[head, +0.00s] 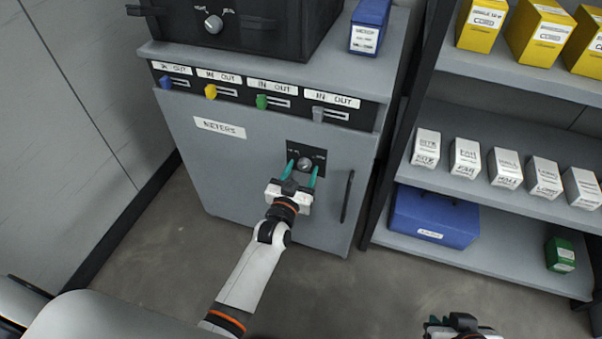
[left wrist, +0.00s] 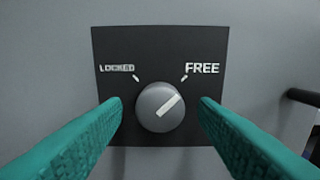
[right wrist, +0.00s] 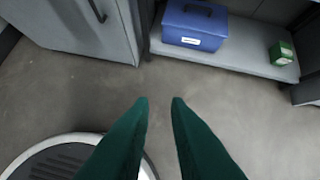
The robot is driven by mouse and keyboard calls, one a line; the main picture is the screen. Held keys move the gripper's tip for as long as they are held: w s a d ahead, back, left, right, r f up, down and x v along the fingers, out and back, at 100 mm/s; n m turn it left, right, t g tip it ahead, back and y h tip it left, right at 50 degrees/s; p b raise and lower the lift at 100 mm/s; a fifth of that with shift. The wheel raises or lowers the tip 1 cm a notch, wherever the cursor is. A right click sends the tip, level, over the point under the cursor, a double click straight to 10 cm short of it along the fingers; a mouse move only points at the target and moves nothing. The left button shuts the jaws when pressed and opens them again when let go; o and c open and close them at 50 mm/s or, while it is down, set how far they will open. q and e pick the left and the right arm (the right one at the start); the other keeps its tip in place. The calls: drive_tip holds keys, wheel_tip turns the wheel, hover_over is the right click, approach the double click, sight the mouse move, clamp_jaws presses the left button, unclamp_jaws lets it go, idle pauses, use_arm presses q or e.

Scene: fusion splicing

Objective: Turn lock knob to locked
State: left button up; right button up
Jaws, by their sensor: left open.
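The lock knob (head: 305,164) is a round grey knob on a black plate (head: 322,156) on the front of the grey cabinet (head: 225,165). In the left wrist view the knob (left wrist: 160,107) has a light pointer line aimed up and right, towards the word FREE; LOCKED is printed at the upper left. My left gripper (head: 302,173) is open, its teal fingers on either side of the knob with a visible gap on each side. My right gripper (right wrist: 160,102) is open and empty over the floor, low at the right in the head view (head: 458,325).
A vertical black handle (head: 347,196) is right of the plate. Coloured IN/OUT sliders (head: 262,102) line the cabinet top. A shelf rack (head: 500,185) at the right holds white boxes, yellow boxes and a blue case (head: 433,217). The floor in front is clear.

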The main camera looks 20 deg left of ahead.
use_arm(q)
drive_tip(key=c, duration=1)
